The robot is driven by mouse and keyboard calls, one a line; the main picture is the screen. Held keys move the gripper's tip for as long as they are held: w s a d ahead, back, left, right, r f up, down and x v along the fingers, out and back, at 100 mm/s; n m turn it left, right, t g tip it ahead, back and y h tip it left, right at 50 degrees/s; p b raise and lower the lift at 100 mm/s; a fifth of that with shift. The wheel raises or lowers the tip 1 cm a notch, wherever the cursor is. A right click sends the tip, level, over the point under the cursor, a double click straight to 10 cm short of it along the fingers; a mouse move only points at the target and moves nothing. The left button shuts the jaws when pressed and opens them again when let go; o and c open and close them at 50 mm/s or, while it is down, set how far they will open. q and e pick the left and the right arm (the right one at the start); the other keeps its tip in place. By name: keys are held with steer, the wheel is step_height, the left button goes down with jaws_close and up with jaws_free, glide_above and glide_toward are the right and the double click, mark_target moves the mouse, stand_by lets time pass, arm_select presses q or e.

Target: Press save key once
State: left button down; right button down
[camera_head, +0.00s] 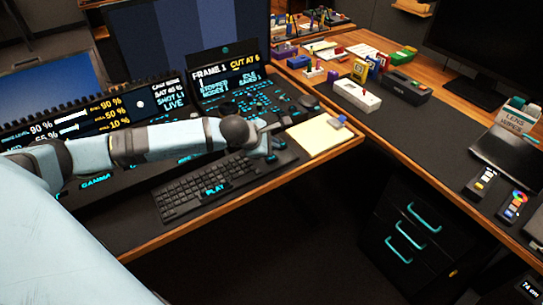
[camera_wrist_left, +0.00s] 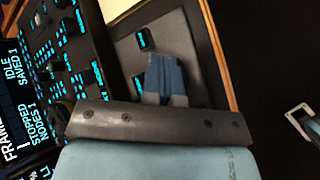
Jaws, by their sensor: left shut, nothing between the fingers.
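My left gripper (camera_head: 273,127) reaches in from the left over the right part of the control panel. In the left wrist view its blue-grey fingers (camera_wrist_left: 164,62) are together and empty, above a dark grey panel section. A dark key with a cyan outline (camera_wrist_left: 146,38) is just beyond the fingertips in that view. A second cyan-edged key (camera_wrist_left: 139,84) is partly hidden beside the fingers. I cannot read a save label on either key, and cannot tell whether the fingers touch the panel. The status screen (camera_head: 228,76) shows FRAME 1, CUT AT 6 and IDLE. My right gripper is not in view.
A black keyboard (camera_head: 205,188) lies in front of my left arm. A pale notepad (camera_head: 318,138) lies right of the gripper. Further keys and knobs (camera_wrist_left: 62,45) fill the panel beside it. A white box (camera_head: 357,96) and other items stand on the right desk.

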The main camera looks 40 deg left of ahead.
mark_target(272, 159)
arm_select(q)
step_height(272, 159, up, 3)
steer(key=shift+f+p, duration=0.1)
steer(key=shift+p, duration=0.35)
steer(key=shift+r, duration=0.2)
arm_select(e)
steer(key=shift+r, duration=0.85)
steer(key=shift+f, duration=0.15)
